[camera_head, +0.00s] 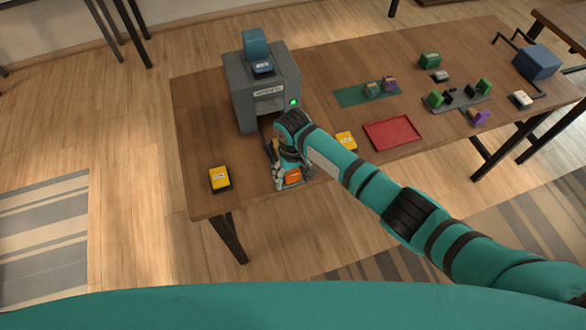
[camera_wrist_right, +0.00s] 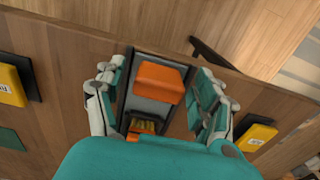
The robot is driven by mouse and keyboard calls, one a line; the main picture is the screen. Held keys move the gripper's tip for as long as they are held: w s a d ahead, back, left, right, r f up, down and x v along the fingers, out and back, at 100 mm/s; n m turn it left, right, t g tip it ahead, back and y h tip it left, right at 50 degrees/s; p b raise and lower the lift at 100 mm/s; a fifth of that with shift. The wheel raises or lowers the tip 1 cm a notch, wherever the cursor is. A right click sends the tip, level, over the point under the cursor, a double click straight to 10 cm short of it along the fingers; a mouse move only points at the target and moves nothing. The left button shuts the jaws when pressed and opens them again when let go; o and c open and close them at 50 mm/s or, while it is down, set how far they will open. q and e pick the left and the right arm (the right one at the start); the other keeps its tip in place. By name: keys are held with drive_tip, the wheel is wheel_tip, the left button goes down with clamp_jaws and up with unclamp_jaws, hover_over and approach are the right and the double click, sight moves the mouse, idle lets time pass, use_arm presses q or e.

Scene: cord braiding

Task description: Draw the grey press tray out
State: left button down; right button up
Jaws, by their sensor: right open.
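The grey press (camera_head: 240,93) stands at the back left of the table, with a blue top and a green light on its front. The grey press tray (camera_head: 269,150) shows below the press's front opening, partly hidden by my right arm. In the right wrist view the tray (camera_wrist_right: 152,111) is long and dark-rimmed and carries an orange block (camera_wrist_right: 159,83). My right gripper (camera_head: 288,178) is open over the tray's front end. In the wrist view its fingers (camera_wrist_right: 160,80) are on both sides of the tray; contact cannot be told. My left gripper is out of view.
Yellow-topped blocks stand left (camera_head: 220,179) and right (camera_head: 345,140) of the tray. A red tray (camera_head: 392,133), a green mat (camera_head: 352,96) and several small coloured blocks lie farther right. The table's front edge runs close to my right gripper.

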wheel_tip(320, 180, up, 12)
idle(0.4)
drive_tip(key=shift+f, duration=0.1)
